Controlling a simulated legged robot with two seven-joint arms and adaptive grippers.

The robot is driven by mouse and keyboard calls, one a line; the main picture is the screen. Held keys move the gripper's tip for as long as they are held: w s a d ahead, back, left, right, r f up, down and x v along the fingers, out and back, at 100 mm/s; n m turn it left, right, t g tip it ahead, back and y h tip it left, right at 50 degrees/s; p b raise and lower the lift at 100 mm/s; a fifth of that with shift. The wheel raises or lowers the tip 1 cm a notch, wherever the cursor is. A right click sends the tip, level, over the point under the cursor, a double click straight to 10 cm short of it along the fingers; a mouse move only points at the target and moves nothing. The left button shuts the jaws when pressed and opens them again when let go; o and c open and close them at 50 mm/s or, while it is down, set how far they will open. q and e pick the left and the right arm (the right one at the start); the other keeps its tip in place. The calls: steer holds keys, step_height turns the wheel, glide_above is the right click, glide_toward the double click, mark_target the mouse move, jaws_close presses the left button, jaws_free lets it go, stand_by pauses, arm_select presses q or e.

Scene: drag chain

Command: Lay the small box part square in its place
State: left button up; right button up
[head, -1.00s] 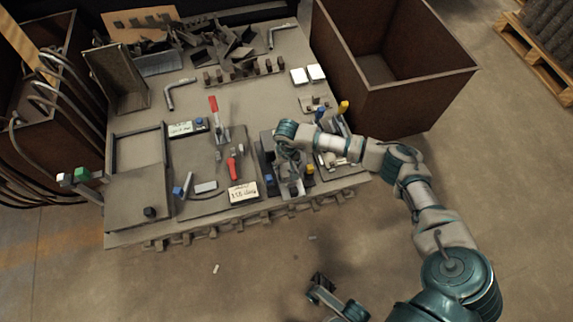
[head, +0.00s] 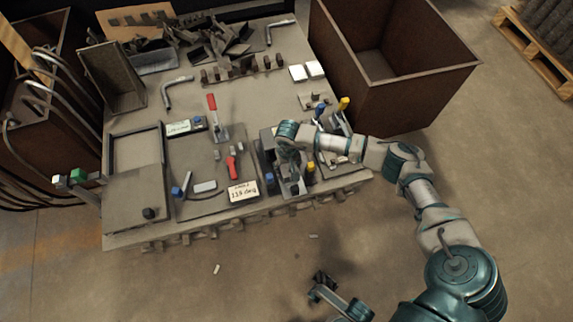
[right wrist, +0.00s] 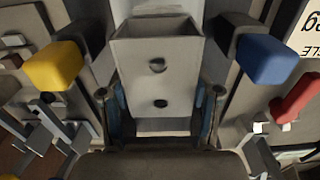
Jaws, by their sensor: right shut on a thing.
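The small box part (right wrist: 158,80) is a grey open-topped box with two dark round holes in its face, seen in the right wrist view. My right gripper (right wrist: 160,112) is shut on it, one finger at each side. The part stands between a yellow block (right wrist: 54,65) and a blue block (right wrist: 266,58). In the head view my right gripper (head: 290,176) is low over the fixture at the table's front edge and mostly hides the part. Whether the part touches the surface below cannot be told. My left gripper (head: 325,284) is dark and small, off the table's front; its jaws are unclear.
A large brown bin (head: 400,95) stands right of the table (head: 215,88). Red-handled clamps (head: 212,104), a label card (head: 243,191) and yellow and blue handles (head: 343,103) surround the fixture. Dark metal scraps (head: 225,42) lie at the back.

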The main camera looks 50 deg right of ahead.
stand_by(0.3)
steer(key=o, duration=1.4)
steer(key=shift+c, duration=0.2)
step_height(320, 180, up, 12)
steer(key=shift+f, duration=0.1)
